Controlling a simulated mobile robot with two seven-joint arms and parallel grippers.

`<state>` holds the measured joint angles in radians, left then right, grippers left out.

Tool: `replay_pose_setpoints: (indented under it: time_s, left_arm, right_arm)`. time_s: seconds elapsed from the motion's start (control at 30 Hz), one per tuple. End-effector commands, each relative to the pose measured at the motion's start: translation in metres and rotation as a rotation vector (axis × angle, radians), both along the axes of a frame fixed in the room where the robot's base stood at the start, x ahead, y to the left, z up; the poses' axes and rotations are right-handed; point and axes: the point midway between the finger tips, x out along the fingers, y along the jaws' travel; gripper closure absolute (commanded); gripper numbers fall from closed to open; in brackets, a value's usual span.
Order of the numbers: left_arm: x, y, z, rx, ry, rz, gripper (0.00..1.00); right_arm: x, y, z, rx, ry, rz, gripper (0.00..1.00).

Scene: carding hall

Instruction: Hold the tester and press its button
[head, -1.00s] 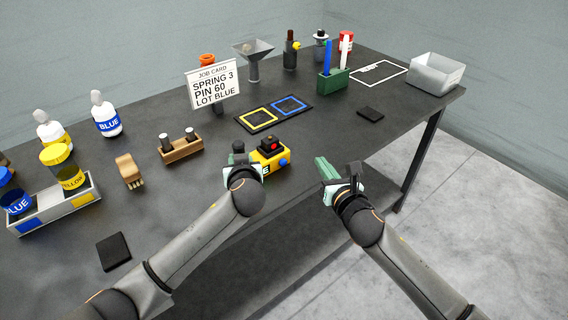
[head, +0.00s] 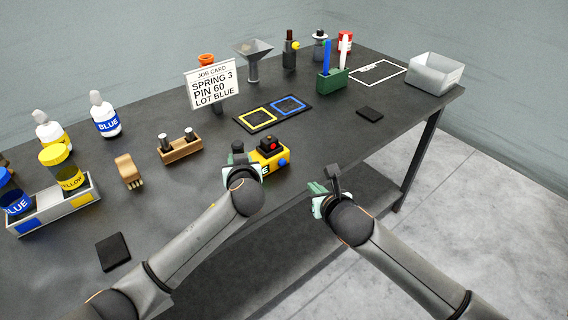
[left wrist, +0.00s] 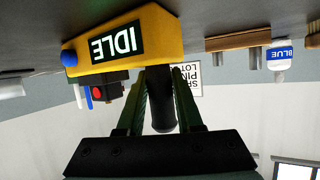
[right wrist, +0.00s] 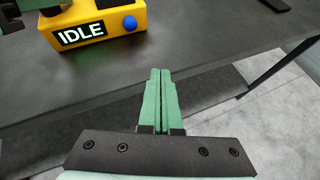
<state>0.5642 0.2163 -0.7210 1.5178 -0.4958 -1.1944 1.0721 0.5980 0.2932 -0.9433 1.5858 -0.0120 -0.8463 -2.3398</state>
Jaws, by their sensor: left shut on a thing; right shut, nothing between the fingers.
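The tester is a yellow box (head: 270,157) near the front edge of the table. Its screen reads IDLE in the left wrist view (left wrist: 117,42) and the right wrist view (right wrist: 83,30). A round blue knob or button (right wrist: 130,23) is on its face beside the screen. A black block with a red button (left wrist: 98,93) sits on its top. My left gripper (left wrist: 160,78) is shut on the tester's dark grip post (left wrist: 161,105). My right gripper (right wrist: 162,75) is shut and empty, in front of the tester and apart from it.
A job card (head: 212,85) stands behind the tester, near a mat with yellow and blue squares (head: 260,126). A wooden holder (head: 180,150) is to the left. A black pad (head: 369,112) lies to the right. Bare table separates these.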

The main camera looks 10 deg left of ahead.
Motion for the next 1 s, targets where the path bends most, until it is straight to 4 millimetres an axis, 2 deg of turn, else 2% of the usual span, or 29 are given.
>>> replay_pose_setpoints:
  time_s: [0.33, 0.5, 1.0]
  left_arm:
    - [0.0, 0.0, 0.0, 0.002, 0.001, 0.0, 1.0]
    - [0.0, 0.0, 0.0, 0.002, 0.001, 0.0, 1.0]
    - [0.0, 0.0, 0.0, 0.002, 0.001, 0.0, 1.0]
  right_arm:
    - [0.035, 0.037, 0.002, 0.002, 0.0, 0.0, 1.0]
    - [0.047, 0.048, 0.001, 0.0, 0.0, 0.001, 1.0]
    - [0.054, 0.055, 0.0, 0.001, -0.001, 0.001, 1.0]
